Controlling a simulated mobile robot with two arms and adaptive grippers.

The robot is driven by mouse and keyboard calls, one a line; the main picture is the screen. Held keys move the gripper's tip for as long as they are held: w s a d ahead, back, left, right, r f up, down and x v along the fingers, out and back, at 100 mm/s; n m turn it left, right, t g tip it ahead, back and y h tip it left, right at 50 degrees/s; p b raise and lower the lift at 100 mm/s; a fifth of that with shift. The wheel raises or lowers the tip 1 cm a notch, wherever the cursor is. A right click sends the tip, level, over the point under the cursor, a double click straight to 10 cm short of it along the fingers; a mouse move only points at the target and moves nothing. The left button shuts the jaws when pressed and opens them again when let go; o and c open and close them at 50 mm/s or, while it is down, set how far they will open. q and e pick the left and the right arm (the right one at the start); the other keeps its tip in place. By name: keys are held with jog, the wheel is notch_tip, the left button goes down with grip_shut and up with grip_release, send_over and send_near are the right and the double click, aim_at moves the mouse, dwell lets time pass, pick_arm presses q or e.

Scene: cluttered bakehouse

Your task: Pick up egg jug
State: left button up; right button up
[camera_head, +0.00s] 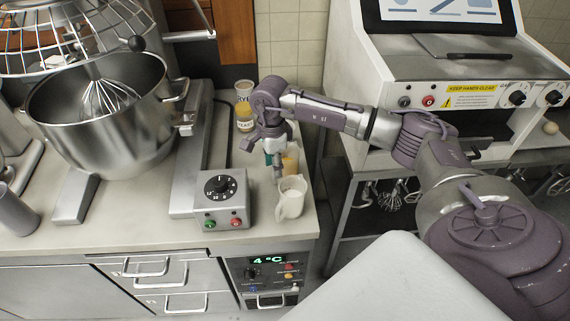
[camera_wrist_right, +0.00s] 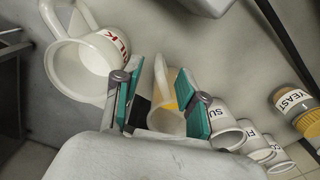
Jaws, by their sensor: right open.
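The egg jug appears to be the pale vessel with yellow inside (camera_wrist_right: 168,119) in the right wrist view, lying in line with the gap between my right fingers. In the head view a yellowish vessel (camera_head: 291,160) just behind the white jug is probably the same one, partly hidden by my gripper. My right gripper (camera_head: 274,160) points down over the counter beside it, open, with teal pads. The fingers (camera_wrist_right: 158,78) also show in the right wrist view; I see no grip on the vessel. My left gripper is not in view.
A white milk jug (camera_head: 290,200) stands close in front; its lettering shows in the wrist view (camera_wrist_right: 92,57). A yeast jar (camera_head: 245,119) and several labelled white jars (camera_wrist_right: 229,130) stand nearby. A control box (camera_head: 222,203) and mixer bowl (camera_head: 105,115) are left.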

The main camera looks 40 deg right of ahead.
aim_at(284, 168)
notch_tip(284, 168, down, 2)
jog(key=shift+s+f+p, duration=0.1)
jog(key=shift+s+p, duration=0.05)
jog(key=shift+p, duration=0.8)
notch_tip(284, 168, down, 2)
jog(key=shift+f, duration=0.25)
jog(key=c, duration=0.8)
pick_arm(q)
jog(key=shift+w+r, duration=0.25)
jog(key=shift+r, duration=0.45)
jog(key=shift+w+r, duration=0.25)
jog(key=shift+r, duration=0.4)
pick_arm(e)
grip_shut()
